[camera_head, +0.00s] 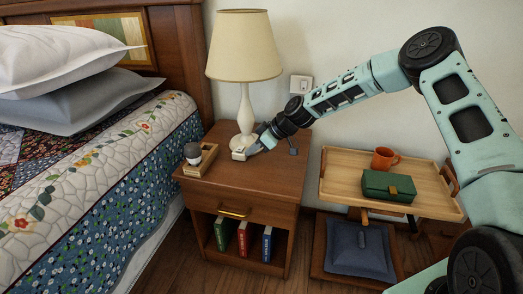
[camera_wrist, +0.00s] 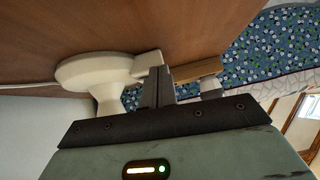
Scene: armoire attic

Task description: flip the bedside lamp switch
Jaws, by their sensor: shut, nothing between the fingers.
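The bedside lamp (camera_head: 244,48) has a cream shade and a white stem, and stands upright at the back of the wooden nightstand (camera_head: 235,187). Its round white base (camera_wrist: 92,72) shows in the wrist view. A small white block (camera_wrist: 148,62), possibly the switch housing, sticks out beside the base; it also shows in the head view (camera_head: 239,153). My gripper (camera_head: 255,148) is low over the nightstand at the lamp's front right. Its fingers (camera_wrist: 158,74) are shut and empty, right by the block. I cannot tell whether they touch it. The switch lever is hidden or too small to see.
A wall plate (camera_head: 300,84) is behind. At right, a tray table (camera_head: 340,173) holds an orange mug (camera_head: 384,158) and green box (camera_head: 388,186). The nightstand's front is clear.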

